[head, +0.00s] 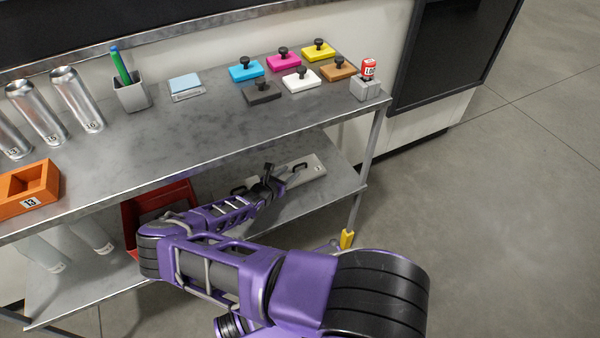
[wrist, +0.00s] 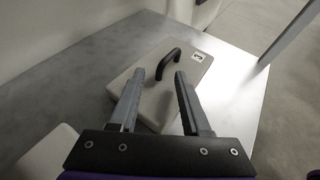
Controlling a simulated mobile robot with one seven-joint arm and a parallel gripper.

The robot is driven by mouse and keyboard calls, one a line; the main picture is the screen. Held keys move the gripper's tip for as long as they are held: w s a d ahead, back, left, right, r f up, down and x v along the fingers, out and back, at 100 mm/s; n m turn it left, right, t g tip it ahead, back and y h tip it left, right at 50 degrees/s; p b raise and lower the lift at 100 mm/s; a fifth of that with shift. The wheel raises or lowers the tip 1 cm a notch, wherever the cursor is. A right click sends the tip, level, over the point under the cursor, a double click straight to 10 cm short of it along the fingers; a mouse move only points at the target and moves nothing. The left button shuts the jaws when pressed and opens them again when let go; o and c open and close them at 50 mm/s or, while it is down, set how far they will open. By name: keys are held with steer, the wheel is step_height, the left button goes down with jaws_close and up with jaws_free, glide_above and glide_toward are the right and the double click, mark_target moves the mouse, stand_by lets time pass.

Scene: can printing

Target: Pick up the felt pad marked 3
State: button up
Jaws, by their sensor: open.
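A pale felt pad (wrist: 150,100) with a black arched handle (wrist: 168,63) lies flat on the lower shelf in the wrist view. Its small label (wrist: 197,56) is near the far right corner, and I cannot read the number surely. The pad also shows in the head view (head: 314,171), partly behind my gripper (head: 275,176). My gripper (wrist: 158,76) is open and empty, its fingers above the pad, either side of the handle's near end. I cannot tell how far above. Part of the pad is hidden by the fingers.
Another pale slab (wrist: 52,157) lies at the wrist view's lower left. The upper shelf (head: 190,140) overhangs part of the lower shelf (head: 335,182); a table leg (head: 368,165) stands at the right. A red bin (head: 130,215) is to the left. Cans and coloured stamps stand above.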

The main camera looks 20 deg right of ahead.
steer(key=shift+w+d+f, duration=0.3)
steer(key=shift+w+d, duration=0.1)
steer(key=shift+d, duration=0.1)
jaws_close()
